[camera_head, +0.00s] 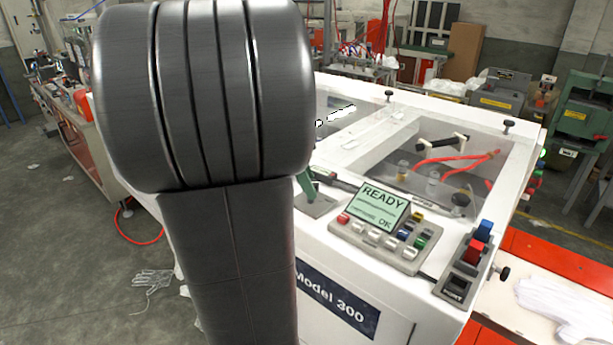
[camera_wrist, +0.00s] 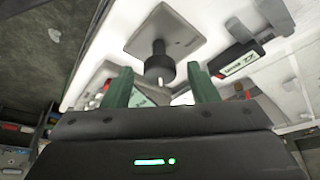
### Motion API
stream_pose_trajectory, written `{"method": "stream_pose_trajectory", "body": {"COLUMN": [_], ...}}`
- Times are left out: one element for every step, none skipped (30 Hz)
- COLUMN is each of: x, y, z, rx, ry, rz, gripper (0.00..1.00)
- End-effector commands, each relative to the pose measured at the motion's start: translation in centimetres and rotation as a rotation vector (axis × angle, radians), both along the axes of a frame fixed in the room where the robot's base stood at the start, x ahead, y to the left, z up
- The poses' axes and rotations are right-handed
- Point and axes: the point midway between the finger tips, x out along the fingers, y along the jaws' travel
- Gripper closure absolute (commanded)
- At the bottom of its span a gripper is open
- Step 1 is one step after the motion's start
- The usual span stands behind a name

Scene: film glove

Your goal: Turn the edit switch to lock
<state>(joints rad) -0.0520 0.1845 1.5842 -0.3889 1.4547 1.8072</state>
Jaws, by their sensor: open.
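My gripper (camera_wrist: 158,74) is open in the wrist view, with its two green fingers apart. A black round knob with a pale tip stands on a light grey plate (camera_wrist: 187,30); I take this knob (camera_wrist: 159,60) to be the edit switch. The knob lies between and just beyond the fingertips; I cannot tell whether either finger touches it. In the head view the plate (camera_head: 318,207) lies on the white machine top, left of the display panel. One green finger of my gripper (camera_head: 305,184) shows above it. My arm hides the knob there, and its setting is not readable.
A control panel (camera_head: 350,238) with a READY screen and several coloured buttons sits right of the plate. A grey box with red and blue switches (camera_head: 467,262) is farther right. A clear cover with a black handle (camera_head: 443,143) lies behind. White gloves (camera_head: 568,305) lie at right.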

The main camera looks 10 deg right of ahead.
Motion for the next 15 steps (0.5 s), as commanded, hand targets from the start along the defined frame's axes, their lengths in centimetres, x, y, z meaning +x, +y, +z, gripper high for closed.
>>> {"method": "stream_pose_trajectory", "body": {"x": [0.00, 0.00, 0.00, 0.00, 0.00, 0.01, 0.01, 0.00, 0.01, 0.01, 0.01, 0.01, 0.00, 0.00, 0.00], "y": [0.00, 0.00, 0.00, 0.00, 0.00, 0.00, 0.00, 0.01, 0.01, 0.01, 0.01, 0.01, 0.01, 0.02, 0.02], "z": [0.01, 0.02, 0.02, 0.03, 0.03, 0.04, 0.04, 0.04, 0.05, 0.05, 0.05, 0.05, 0.05, 0.05, 0.04], "rx": [0.000, 0.000, 0.000, 0.000, 0.000, 0.000, 0.000, 0.000, 0.000, 0.000, 0.000, 0.000, 0.000, 0.000, 0.000], "ry": [0.000, 0.000, 0.000, 0.000, 0.000, 0.000, 0.000, 0.000, 0.000, -0.001, -0.001, -0.001, -0.001, -0.001, -0.001], "rz": [0.000, 0.000, 0.000, 0.000, 0.000, 0.000, 0.000, 0.000, 0.000, 0.000, 0.000, 0.000, 0.000, 0.003, 0.005], "gripper": [0.46, 0.46, 0.46, 0.52, 0.58, 0.66, 0.72, 0.78, 0.86, 0.91, 0.91, 0.91, 0.91, 0.91, 0.91]}}
